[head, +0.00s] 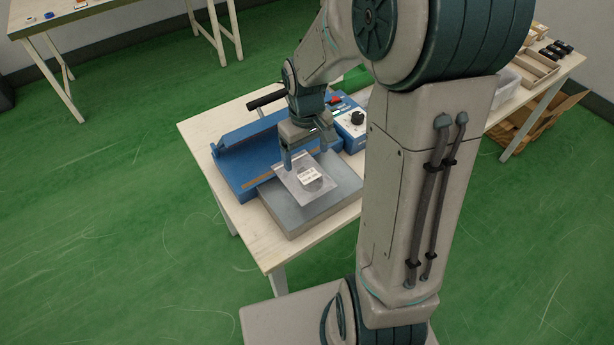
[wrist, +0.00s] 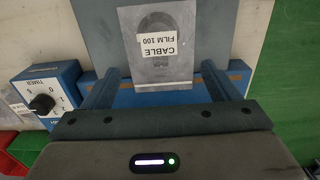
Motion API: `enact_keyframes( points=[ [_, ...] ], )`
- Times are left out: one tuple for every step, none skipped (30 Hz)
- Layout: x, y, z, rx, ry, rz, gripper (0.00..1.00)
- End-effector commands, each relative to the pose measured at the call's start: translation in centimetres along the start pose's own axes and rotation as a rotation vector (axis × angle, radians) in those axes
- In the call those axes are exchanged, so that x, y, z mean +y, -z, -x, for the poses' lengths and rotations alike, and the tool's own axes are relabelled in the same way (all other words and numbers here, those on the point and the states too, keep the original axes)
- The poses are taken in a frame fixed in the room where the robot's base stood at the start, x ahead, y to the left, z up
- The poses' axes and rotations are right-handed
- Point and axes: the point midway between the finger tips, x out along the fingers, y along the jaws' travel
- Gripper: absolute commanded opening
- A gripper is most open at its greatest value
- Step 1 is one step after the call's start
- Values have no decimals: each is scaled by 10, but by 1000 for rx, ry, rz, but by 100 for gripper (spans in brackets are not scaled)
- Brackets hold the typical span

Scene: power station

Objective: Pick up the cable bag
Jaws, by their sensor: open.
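The cable bag (head: 297,186) is a flat clear bag with a white label; in the wrist view the bag (wrist: 131,30) reads "CABLE FILM 100" and a dark coil shows inside. It lies on a grey plate (head: 325,205), with one end reaching over the edge of the blue sealer (head: 240,160). My gripper (head: 306,161) points down just above that end. In the wrist view my gripper (wrist: 158,72) is open, with one finger on each side of the bag and a gap to both. Whether the fingertips touch the sealer I cannot tell.
The sealer has a black handle (head: 266,99) and a timer box with a black knob (head: 357,118). The wooden table (head: 195,132) has bare room at left. A cardboard box (head: 535,125) is on the green floor.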

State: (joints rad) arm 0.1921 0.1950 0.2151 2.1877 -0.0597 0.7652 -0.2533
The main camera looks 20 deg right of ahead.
Motion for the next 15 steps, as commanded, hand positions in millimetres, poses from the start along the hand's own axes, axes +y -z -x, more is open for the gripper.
enact_keyframes(
  points=[
    [0, 0, -8, -3, 1, 0, 82],
    [0, 0, -11, -2, 1, 0, 82],
    [0, 0, -14, -2, 1, 0, 82],
    [0, 0, -16, -1, 1, -1, 82],
    [0, 0, -17, 0, 0, -1, 82],
    [0, 0, -19, 0, 0, -1, 82],
    [0, -1, -21, 0, 1, -1, 82],
    [0, -1, -23, -1, 1, -1, 82],
    [0, -2, -28, -2, 1, 0, 82],
    [0, -3, -32, -4, 2, 0, 82],
    [0, -3, -36, -4, 2, 0, 82],
    [0, -4, -42, -4, 2, 0, 82],
    [0, -4, -47, -4, 2, -1, 82],
    [0, -5, -51, -4, 2, -1, 82],
    [0, -4, -57, -3, 2, -1, 82]
  ],
)
